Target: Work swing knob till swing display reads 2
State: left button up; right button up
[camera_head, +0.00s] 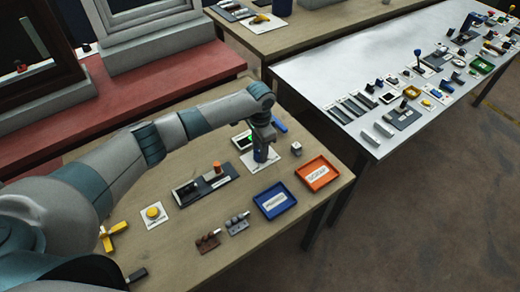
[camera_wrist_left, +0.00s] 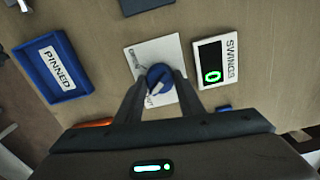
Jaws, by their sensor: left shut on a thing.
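The blue swing knob (camera_wrist_left: 160,77) stands on a white square plate (camera_wrist_left: 143,52). A pale line marks the knob's top. My left gripper (camera_wrist_left: 158,84) has a finger on each side of the knob and is shut on it. In the head view my left gripper (camera_head: 263,142) reaches down over the knob (camera_head: 261,156), partly hiding it. The swing display (camera_wrist_left: 212,62), labelled SWINGS, is right of the knob in the wrist view and reads a green 0. It also shows behind the gripper in the head view (camera_head: 239,139). My right gripper is not in view.
A blue PINNED tray (camera_head: 274,201) and an orange tray (camera_head: 317,173) lie near the table's right edge. A dark slider panel (camera_head: 187,193), a yellow button (camera_head: 153,213) and a small white cube (camera_head: 296,148) are nearby. A cluttered grey table (camera_head: 315,72) stands beyond.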

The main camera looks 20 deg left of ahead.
pick_arm(q)
jog(key=m, duration=0.4)
jog(key=shift+p, duration=0.3)
jog(key=m, duration=0.3)
jog(key=shift+m, duration=0.3)
jog(key=m, duration=0.4)
jog(key=shift+m, duration=0.3)
jog(key=m+b, duration=0.1)
jog(key=m, duration=0.3)
jog(key=shift+r+m, duration=0.1)
jog(key=shift+m, duration=0.2)
jog(key=o, duration=1.1)
jog(key=shift+c, duration=0.2)
